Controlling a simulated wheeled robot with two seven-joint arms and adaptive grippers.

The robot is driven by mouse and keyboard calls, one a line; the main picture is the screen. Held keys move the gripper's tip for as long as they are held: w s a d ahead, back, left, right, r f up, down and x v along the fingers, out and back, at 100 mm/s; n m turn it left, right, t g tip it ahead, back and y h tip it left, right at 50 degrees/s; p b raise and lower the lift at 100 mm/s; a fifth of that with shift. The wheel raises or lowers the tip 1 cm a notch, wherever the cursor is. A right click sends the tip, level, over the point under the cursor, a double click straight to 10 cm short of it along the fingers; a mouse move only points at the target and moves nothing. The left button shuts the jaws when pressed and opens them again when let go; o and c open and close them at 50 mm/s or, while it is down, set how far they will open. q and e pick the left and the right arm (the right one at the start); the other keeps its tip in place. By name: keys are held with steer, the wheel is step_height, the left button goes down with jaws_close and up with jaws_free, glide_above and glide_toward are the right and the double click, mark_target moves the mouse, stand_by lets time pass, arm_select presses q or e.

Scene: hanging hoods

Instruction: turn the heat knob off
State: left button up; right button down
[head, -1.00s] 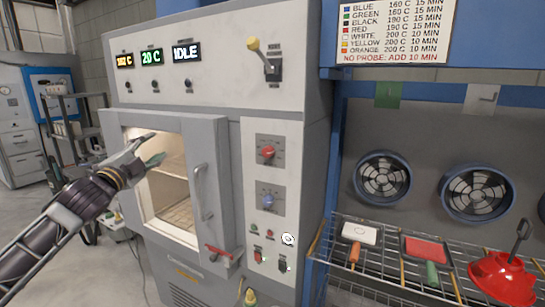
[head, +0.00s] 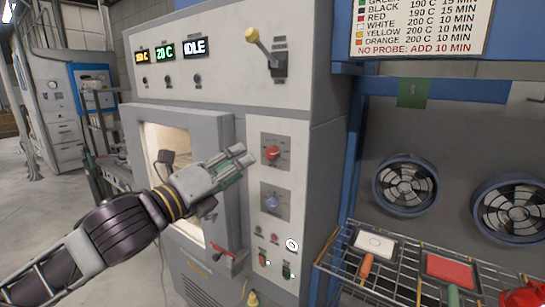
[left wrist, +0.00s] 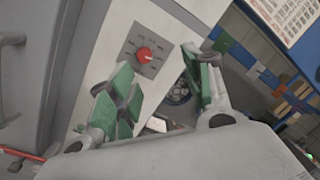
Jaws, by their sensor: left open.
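Two knobs sit on the oven's front panel to the right of its door. The upper one is a red knob (head: 272,153) on a grey plate, and the lower one is a blue knob (head: 272,202). Their labels are too small to read. My left gripper (head: 240,164) is open and empty, in front of the door's right side and left of the red knob, not touching it. In the left wrist view the red knob (left wrist: 144,54) shows beyond the open green-padded fingers (left wrist: 165,92). My right gripper is not in view.
The oven door (head: 225,130) has a window and a red latch (head: 222,253). Displays above read a temperature, 20 C and IDLE (head: 194,49). A yellow-tipped lever (head: 252,35) is above the knobs. A wire rack (head: 345,262) with coloured panels stands at the right, below fans (head: 405,184).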

arm_select(q)
steer(key=m, duration=0.3)
steer(key=f+m+y, duration=0.1)
steer(key=m, duration=0.2)
steer(key=f+m, duration=0.1)
steer(key=m, duration=0.2)
steer(key=shift+a+f+y, duration=0.15)
steer(key=shift+a+y, duration=0.15)
steer(key=shift+y, duration=0.1)
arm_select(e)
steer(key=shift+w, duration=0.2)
arm_select(q)
steer(key=shift+w+d, duration=0.1)
steer(key=shift+w, duration=0.1)
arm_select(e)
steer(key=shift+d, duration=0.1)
arm_select(q)
glide_toward(270, 155)
steer(key=shift+x, duration=1.15)
steer(key=shift+p+x, duration=0.7)
steer(key=shift+x, duration=2.4)
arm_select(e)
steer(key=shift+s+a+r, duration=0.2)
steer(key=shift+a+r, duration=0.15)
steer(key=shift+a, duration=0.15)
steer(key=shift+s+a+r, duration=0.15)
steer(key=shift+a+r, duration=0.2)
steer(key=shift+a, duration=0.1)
